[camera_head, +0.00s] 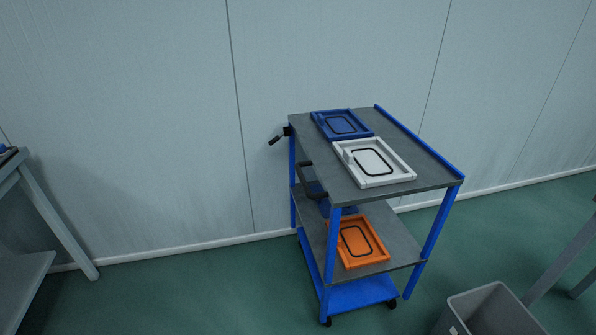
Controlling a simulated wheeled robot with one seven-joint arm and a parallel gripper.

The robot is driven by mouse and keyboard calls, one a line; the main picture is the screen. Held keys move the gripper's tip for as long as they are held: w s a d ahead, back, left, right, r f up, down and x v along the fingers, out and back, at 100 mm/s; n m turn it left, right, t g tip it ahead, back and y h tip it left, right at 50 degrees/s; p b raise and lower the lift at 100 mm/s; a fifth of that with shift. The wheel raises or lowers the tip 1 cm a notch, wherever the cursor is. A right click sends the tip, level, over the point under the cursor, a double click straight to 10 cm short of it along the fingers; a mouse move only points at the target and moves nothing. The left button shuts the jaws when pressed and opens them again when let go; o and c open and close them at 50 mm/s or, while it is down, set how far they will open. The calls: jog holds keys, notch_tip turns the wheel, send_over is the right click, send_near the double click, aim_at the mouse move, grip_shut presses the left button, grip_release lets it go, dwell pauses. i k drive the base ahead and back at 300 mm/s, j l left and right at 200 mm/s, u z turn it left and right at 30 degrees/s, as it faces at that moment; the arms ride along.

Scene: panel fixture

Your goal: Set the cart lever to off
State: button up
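A blue-framed cart (330,240) with grey shelves stands near the wall, right of centre. A small black lever (275,140) sticks out to the left from the cart's far left corner, just below the top shelf. It slants downward from its mount, and its end looks pale. I see no on or off marking on it. A dark curved handle (308,180) is on the cart's left side, nearer to me. My gripper is not in this view.
A blue tray (322,116) and a white tray (410,178) lie on the top shelf, an orange tray (376,257) on the middle one. A grey bin (490,310) stands at the front right. Tables show at both edges. The floor left of the cart is clear.

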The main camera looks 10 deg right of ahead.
aim_at(277, 138)
jog(key=i+j+z, duration=0.15)
jog(key=i+j, duration=2.6)
jog(key=i, duration=0.15)
